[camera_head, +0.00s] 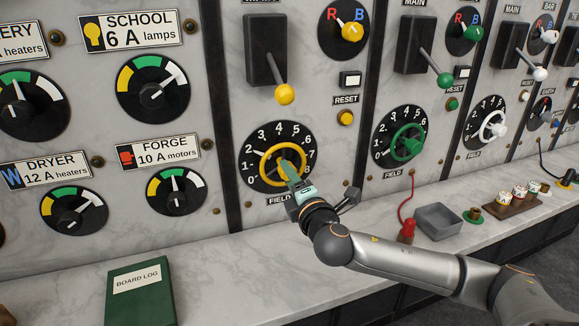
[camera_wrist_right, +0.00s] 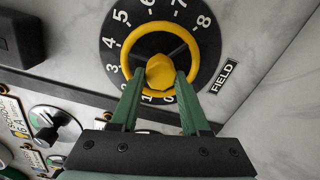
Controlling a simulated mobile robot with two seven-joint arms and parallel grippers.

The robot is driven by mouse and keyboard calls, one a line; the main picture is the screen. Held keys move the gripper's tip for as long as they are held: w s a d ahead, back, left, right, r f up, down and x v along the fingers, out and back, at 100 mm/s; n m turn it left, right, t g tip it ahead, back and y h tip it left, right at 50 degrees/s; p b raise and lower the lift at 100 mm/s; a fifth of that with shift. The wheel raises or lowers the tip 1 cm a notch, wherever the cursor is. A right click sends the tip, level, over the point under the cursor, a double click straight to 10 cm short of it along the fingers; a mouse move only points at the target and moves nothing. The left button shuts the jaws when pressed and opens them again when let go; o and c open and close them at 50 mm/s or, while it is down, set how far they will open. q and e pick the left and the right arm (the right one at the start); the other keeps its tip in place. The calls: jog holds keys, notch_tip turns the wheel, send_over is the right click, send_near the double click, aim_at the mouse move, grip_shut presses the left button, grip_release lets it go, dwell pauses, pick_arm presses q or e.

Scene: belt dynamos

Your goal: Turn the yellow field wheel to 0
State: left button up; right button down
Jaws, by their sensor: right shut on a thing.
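The yellow field wheel (camera_head: 264,167) is a ring on a black dial with white numerals from 0 to 8, low on the marble panel. It also shows in the right wrist view (camera_wrist_right: 128,52). My right gripper (camera_head: 288,172) reaches it from the lower right. In the right wrist view the green fingers (camera_wrist_right: 160,82) are shut on the wheel's yellow knob (camera_wrist_right: 160,70), one on each side. The fingers hide part of the lower dial. My left gripper is not in view.
Above the dial are a yellow-tipped lever (camera_head: 284,94) and a yellow reset button (camera_head: 346,118). A green wheel (camera_head: 400,140) is on the panel to the right. On the ledge are a grey tray (camera_head: 438,222), a red plug (camera_head: 407,231) and a green board log (camera_head: 140,291).

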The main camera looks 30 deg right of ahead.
jog(key=shift+d+f+n+p, duration=0.1)
jog(key=shift+n+p, duration=1.75)
jog(key=shift+n, duration=1.2)
jog(key=shift+f+n+p, duration=0.1)
jog(key=shift+n+p, duration=1.75)
jog(key=shift+n, duration=1.2)
jog(key=shift+c, duration=1.9)
grip_release()
jog(key=shift+s, duration=0.1)
jog(key=b+v, duration=0.2)
jog(key=v, duration=1)
